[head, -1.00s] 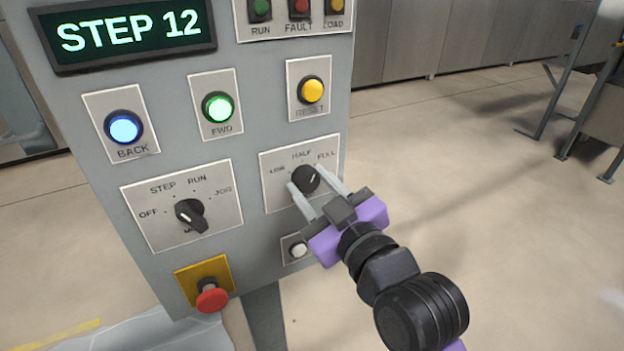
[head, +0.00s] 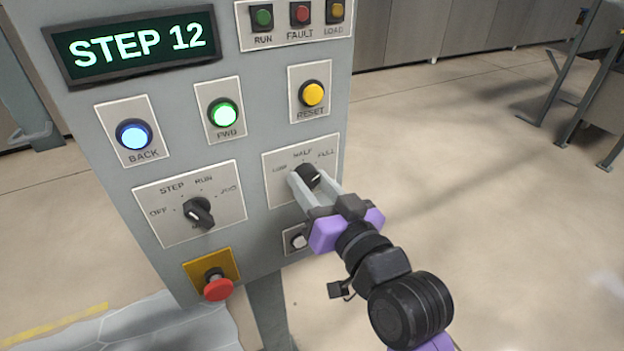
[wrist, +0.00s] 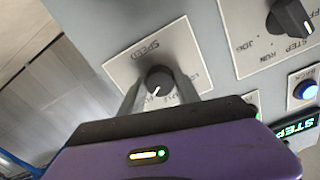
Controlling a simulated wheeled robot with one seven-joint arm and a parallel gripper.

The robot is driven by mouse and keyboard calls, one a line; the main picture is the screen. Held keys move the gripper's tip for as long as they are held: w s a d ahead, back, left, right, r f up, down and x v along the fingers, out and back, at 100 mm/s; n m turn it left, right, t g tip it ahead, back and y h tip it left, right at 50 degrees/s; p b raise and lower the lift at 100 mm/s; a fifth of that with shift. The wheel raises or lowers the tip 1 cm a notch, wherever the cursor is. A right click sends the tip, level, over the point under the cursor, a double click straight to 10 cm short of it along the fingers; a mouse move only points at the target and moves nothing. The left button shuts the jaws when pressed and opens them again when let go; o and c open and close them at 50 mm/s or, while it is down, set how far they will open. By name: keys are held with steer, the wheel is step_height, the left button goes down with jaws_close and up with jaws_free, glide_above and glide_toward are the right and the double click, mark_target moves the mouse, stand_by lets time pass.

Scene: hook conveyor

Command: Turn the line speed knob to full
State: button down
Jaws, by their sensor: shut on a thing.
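The line speed knob (head: 312,177) is a round black knob with a white pointer mark. It sits on a pale plate (head: 275,196) marked LOW, HALF and FULL, at the right of the grey control panel. Its mark points to the right and slightly up, on the FULL side, in the head view. My gripper (head: 308,182) is shut on the knob, one pale finger on each side. The knob also shows between the fingers in the wrist view (wrist: 158,80), its mark pointing down and left. The fingers and gripper body partly cover the scale there.
A mode selector (head: 198,212), a red emergency button (head: 217,286) and a white button (head: 297,240) are close by. Lit BACK (head: 133,134) and FWD (head: 224,113) buttons and a yellow RESET button (head: 312,94) sit above. Open floor lies right of the panel.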

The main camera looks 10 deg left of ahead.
steer(key=shift+f, duration=0.1)
stand_by(0.3)
steer(key=c, duration=0.9)
jaws_free()
steer(key=b+v, duration=0.2)
steer(key=v, duration=0.5)
steer(key=shift+s+d, duration=0.25)
steer(key=shift+s, duration=0.1)
